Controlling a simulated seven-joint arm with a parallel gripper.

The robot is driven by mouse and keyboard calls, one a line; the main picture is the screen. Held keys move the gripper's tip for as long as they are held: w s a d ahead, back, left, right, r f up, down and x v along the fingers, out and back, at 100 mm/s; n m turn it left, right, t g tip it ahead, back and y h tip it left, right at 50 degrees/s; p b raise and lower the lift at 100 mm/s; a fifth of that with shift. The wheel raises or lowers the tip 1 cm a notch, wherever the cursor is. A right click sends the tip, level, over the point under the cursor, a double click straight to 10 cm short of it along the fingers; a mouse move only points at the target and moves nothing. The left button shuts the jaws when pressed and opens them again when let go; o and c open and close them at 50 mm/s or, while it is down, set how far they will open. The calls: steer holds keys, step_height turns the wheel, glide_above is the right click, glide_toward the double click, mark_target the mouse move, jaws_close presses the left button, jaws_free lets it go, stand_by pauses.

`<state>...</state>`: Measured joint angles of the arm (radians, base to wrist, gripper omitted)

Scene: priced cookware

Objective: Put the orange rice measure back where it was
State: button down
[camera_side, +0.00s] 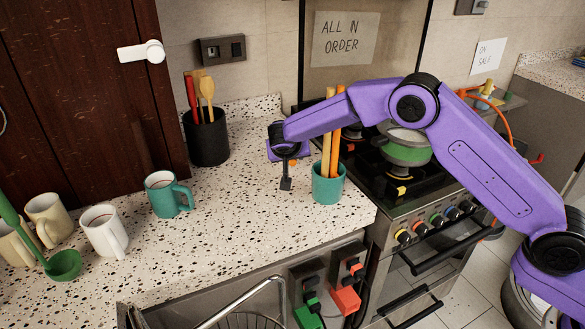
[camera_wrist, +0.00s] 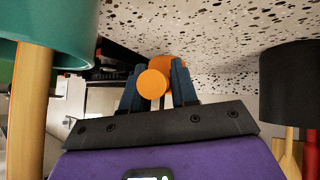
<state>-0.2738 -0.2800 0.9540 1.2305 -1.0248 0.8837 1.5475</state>
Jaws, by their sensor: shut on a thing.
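The orange rice measure (camera_wrist: 153,84) shows in the wrist view between the two dark fingers of my gripper (camera_wrist: 158,78), which are shut on it. Its round orange end faces the camera, and a second orange part shows just behind it. In the side view my gripper (camera_side: 286,184) is over the speckled counter, between the black utensil pot and the teal pot of sticks. The measure is mostly hidden there by the gripper. I cannot tell whether it touches the counter.
The teal pot (camera_side: 328,188) with tall sticks stands close right of my gripper. The black utensil pot (camera_side: 206,138) is behind left. A teal mug (camera_side: 167,196), a white mug (camera_side: 105,232) and a green ladle (camera_side: 64,264) are left. The stove (camera_side: 390,185) with a green pot (camera_side: 406,148) is right.

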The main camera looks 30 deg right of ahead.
steer(key=shift+f, duration=2.15)
steer(key=c, duration=0.9)
jaws_free()
steer(key=shift+f, duration=0.1)
steer(key=shift+o, duration=0.2)
steer(key=shift+f, duration=0.1)
steer(key=v, duration=1.7)
steer(key=shift+s, duration=0.25)
steer(key=s+d+n+g+y, duration=0.2)
steer(key=s+d+n, duration=0.3)
steer(key=s, duration=0.8)
steer(key=s+d+n+g+y, duration=0.1)
steer(key=s+d+n+g, duration=0.2)
steer(key=s+d+n, duration=0.3)
steer(key=s+d+n+g+y, duration=0.2)
steer(key=s+d+n, duration=0.3)
steer(key=s+d, duration=0.6)
steer(key=s, duration=0.9)
steer(key=shift+d+r+y, duration=0.2)
steer(key=shift+d+y, duration=0.1)
steer(key=shift+d, duration=0.05)
steer(key=shift+s, duration=0.1)
